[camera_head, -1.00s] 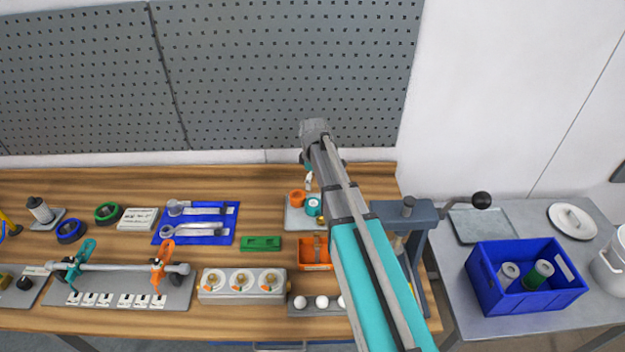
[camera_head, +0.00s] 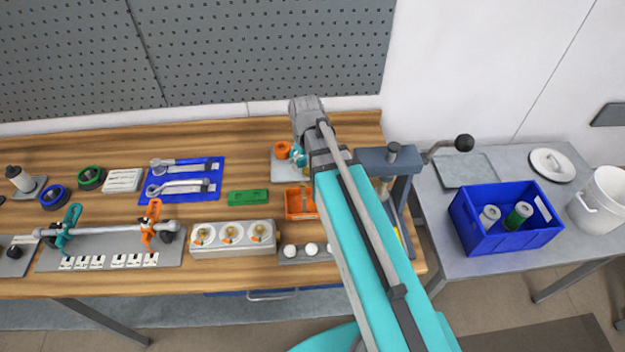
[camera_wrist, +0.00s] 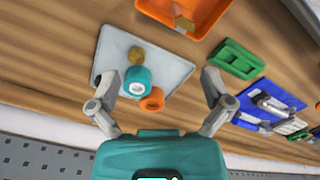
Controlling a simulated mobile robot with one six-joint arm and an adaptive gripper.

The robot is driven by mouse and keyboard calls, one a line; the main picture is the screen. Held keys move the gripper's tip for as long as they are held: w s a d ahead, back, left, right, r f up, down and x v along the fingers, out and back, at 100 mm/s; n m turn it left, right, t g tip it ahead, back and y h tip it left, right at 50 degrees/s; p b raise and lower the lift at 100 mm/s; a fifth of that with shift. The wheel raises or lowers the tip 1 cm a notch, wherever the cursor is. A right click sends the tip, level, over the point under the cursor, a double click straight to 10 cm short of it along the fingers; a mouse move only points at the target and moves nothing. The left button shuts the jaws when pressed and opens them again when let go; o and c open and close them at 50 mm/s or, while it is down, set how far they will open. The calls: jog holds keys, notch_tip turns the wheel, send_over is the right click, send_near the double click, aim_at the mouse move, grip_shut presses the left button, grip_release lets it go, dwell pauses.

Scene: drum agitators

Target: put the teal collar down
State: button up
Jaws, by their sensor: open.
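The teal collar (camera_wrist: 138,80) is on a light grey plate (camera_wrist: 170,72) in the wrist view, next to an orange collar (camera_wrist: 152,99) and a small brass piece (camera_wrist: 136,55). My gripper (camera_wrist: 158,76) is open. Its two fingers are spread on either side of the plate area, and neither appears to touch the teal collar. In the head view the teal collar (camera_head: 298,156) shows partly beside my arm, right of the orange collar (camera_head: 282,150). My fingertips are hard to make out there.
An orange tray (camera_head: 299,203) and a green block (camera_head: 248,197) lie close to the plate. A grey press (camera_head: 388,160) stands just right of my arm. A blue crate (camera_head: 507,235) with rolls is on the side table. The pegboard (camera_head: 260,50) rises behind the bench.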

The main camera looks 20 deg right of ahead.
jog(key=s+m, duration=0.4)
jog(key=s, duration=0.3)
jog(key=shift+s+a, duration=0.2)
jog(key=shift+f, duration=0.15)
notch_tip(320, 180, down, 2)
jog(key=shift+f+b, duration=0.15)
jog(key=shift+b, duration=1.1)
jog(key=c, duration=0.6)
jog(key=shift+s, duration=0.1)
